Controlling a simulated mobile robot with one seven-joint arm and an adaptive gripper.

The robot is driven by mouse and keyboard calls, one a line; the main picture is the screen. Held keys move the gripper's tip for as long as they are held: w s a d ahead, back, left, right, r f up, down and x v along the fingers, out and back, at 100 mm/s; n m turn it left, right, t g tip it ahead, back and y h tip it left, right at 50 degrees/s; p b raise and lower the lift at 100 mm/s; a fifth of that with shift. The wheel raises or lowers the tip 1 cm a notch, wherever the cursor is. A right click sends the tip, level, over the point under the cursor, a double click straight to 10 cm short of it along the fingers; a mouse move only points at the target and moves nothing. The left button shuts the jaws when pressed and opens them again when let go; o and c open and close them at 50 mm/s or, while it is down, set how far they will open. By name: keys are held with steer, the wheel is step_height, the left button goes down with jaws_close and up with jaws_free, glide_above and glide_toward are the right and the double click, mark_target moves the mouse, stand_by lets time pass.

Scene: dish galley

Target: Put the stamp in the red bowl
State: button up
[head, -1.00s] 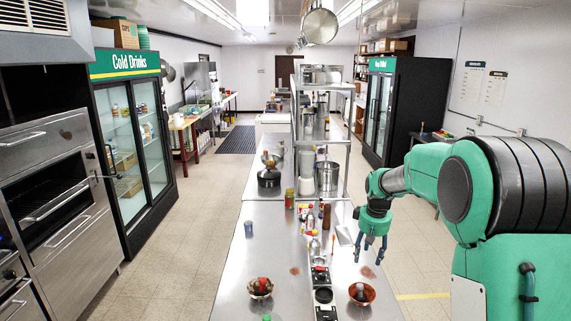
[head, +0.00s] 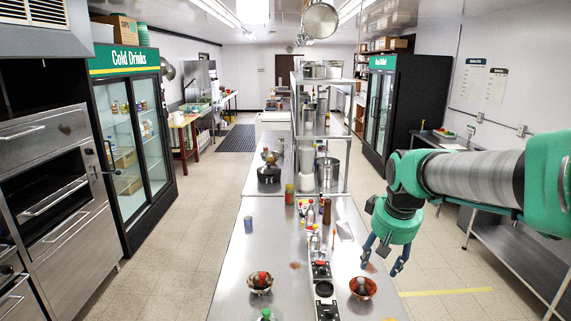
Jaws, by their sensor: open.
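The red bowl (head: 373,291) stands on the right front of the steel counter. A small dark, rounded object (head: 361,287) lies in it, too small to name for sure. I cannot make out the stamp for certain among the small items. My gripper (head: 382,264) hangs fingers down at the counter's right edge, above and slightly right of the red bowl in the picture. Its blue fingers are apart, with nothing visible between them.
A patterned bowl (head: 261,290) with a red item stands to the left. A row of dark trays (head: 324,289) lies between the bowls. Bottles and jars (head: 310,214) crowd the counter's middle. A green-topped object (head: 266,314) is at the near edge. The left counter strip is mostly clear.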

steer(key=s+a+f+m+t+b, duration=0.1)
steer(key=s+f+b, duration=0.1)
steer(key=s, duration=1.1)
steer(key=s+a+f+m+t+b, duration=0.1)
steer(key=s+a+f+b, duration=0.1)
steer(key=s, duration=1.2)
steer(key=shift+f, duration=0.55)
